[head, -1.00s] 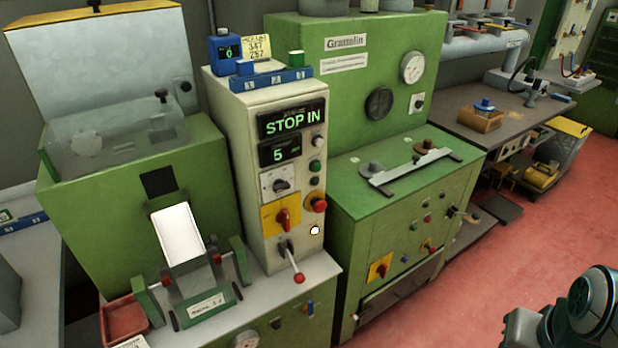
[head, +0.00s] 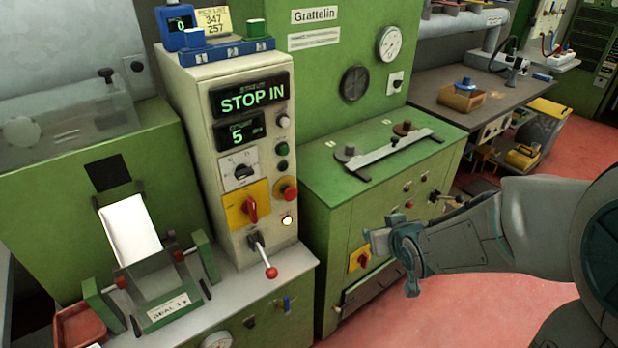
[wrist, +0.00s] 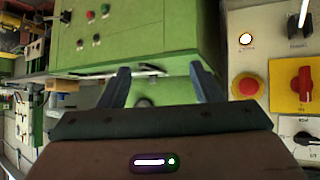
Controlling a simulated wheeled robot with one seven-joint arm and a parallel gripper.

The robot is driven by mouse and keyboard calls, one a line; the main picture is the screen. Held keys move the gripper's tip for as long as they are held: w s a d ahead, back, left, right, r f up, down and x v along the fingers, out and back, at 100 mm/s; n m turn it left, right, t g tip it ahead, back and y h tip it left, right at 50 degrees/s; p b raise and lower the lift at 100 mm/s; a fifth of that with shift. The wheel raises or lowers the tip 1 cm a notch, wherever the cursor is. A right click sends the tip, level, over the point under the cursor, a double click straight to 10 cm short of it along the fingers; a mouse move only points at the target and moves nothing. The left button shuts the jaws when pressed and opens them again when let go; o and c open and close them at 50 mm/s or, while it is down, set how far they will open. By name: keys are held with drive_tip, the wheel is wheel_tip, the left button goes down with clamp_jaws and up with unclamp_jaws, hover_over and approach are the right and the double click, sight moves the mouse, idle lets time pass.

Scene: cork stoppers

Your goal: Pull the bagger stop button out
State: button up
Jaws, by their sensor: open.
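The bagger's cream control panel (head: 222,150) stands left of centre in the head view, its display reading "STOP IN" (head: 250,99). The red stop button (head: 290,194) on a yellow collar sits at the panel's lower right, beside a red rotary switch on a yellow plate (head: 249,205). In the wrist view the red button (wrist: 246,86) is at the right, beyond my right finger. My gripper (head: 388,240) is to the right of the panel, apart from the button. Its two fingers (wrist: 161,82) are spread with nothing between them.
A lever with a red ball (head: 270,271) sticks out below the panel. A lit white lamp (head: 287,221) is under the stop button. The green Grattelin machine (head: 385,165) stands behind my gripper. Red floor (head: 440,310) is open at the lower right.

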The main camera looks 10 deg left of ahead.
drive_tip(key=a+f+n+t+y+b, duration=0.1)
drive_tip(key=a+f+y+b, duration=0.15)
drive_tip(key=a+y, duration=0.5)
drive_tip(key=t+y, duration=0.1)
drive_tip(key=y, duration=0.2)
approach(292, 195)
drive_tip(key=shift+n, duration=0.3)
drive_tip(key=x, duration=1)
drive_tip(key=shift+w+a, duration=0.2)
drive_tip(key=shift+w, duration=0.05)
